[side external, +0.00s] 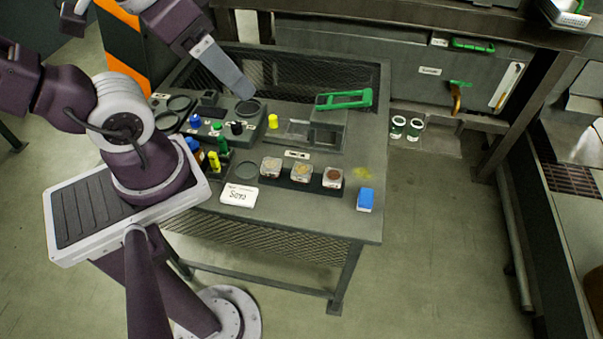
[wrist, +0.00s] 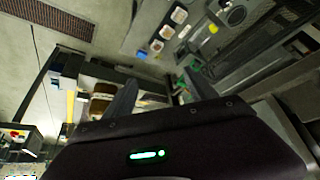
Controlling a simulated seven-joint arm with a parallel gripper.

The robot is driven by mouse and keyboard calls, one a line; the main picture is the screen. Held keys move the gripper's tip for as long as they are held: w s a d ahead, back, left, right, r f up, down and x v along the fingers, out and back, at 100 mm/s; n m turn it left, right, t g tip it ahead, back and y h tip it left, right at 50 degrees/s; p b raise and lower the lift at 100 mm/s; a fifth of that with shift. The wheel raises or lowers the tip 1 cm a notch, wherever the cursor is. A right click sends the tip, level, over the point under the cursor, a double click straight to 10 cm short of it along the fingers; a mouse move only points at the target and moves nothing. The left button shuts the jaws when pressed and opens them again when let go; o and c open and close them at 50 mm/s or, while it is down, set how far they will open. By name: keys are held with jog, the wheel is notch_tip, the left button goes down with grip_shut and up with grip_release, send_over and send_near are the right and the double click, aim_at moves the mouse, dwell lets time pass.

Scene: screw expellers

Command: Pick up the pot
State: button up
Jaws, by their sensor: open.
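Several small pots show in the side external view, and I cannot tell which one the task means. Three squarish clear pots stand in a row on a dark holder at the table's front: a left pot (side external: 271,167), a middle pot (side external: 300,172) and a right pot (side external: 332,178) with darker brown contents. Two green-and-white pots, one (side external: 398,127) beside the other (side external: 415,129), stand on a ledge right of the table. My gripper (side external: 243,90) is above the table's back left, apart from all pots. In the wrist view its fingers (wrist: 160,78) are spread with nothing held.
The table (side external: 368,225) also carries a green-framed device (side external: 343,99), a blue block (side external: 365,199), a white label card (side external: 239,195) and small coloured bottles (side external: 214,161). A grey machine (side external: 440,85) stands behind.

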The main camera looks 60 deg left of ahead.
jog(key=n+g, duration=0.6)
jog(key=n, duration=2)
send_over(302, 169)
jog(key=f, duration=2.8)
jog(key=shift+s+d+f, duration=0.2)
jog(key=shift+s, duration=0.15)
jog(key=f, duration=0.7)
jog(key=shift+w+a+f, duration=0.25)
jog(key=shift+w, duration=0.1)
grip_shut()
